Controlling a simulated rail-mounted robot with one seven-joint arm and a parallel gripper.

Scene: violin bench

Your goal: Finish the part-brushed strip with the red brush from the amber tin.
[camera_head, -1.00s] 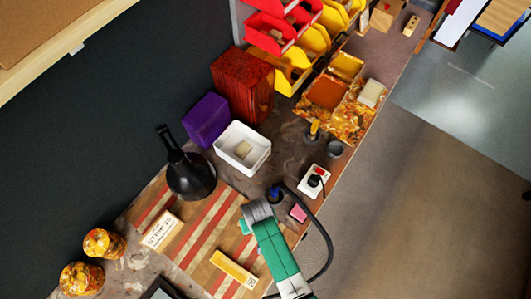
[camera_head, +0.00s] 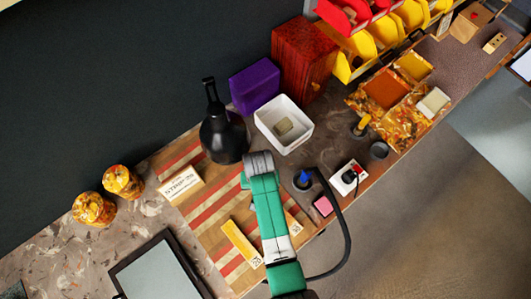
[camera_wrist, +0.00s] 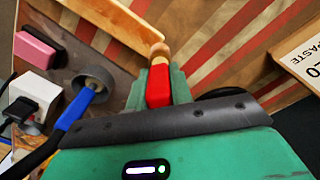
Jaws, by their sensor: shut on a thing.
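My gripper (camera_wrist: 160,84) is shut on a red brush (camera_wrist: 158,86) in the wrist view. The brush's pale wooden end points away from the wrist, over the striped board (camera_wrist: 228,45). That end lies close to the edge of a pale wooden strip (camera_wrist: 118,20); I cannot tell whether they touch. In the head view, a yellowish strip (camera_head: 241,244) with a small label lies on the board, left of my arm. Part of another labelled strip (camera_head: 291,221) shows right of the arm. The brush is hidden there. I cannot tell which container is the amber tin.
A cup with a blue brush (camera_head: 303,179), a pink block (camera_head: 323,206) and a white socket box (camera_head: 348,177) stand right of my arm.

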